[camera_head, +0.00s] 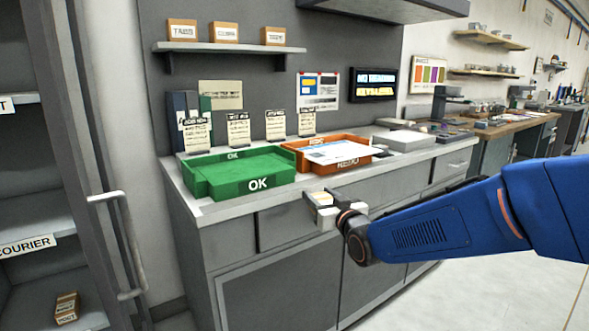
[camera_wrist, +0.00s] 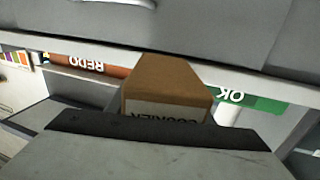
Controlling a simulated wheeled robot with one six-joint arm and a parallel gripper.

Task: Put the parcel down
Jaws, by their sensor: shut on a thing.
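The parcel is a small brown cardboard box (camera_wrist: 166,82) with a pale label, partly hidden, that seems to read COURIER. It shows in the wrist view, upside down, against the dark edge of my gripper. In the head view my gripper (camera_head: 325,207) is in front of the counter, below the orange REDO tray, and is shut on the parcel. The parcel is hardly visible there. A similar small box (camera_head: 67,308) lies on the lower shelf of the grey cabinet at the left, below a COURIER label (camera_head: 27,246).
A green OK tray (camera_head: 228,190) and an orange REDO tray (camera_head: 297,164) holding papers stand on the counter (camera_head: 396,163). The cabinet's door handle (camera_head: 120,240) sticks out at the left. Three boxes (camera_head: 224,32) sit on a wall shelf. Open floor lies at the lower right.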

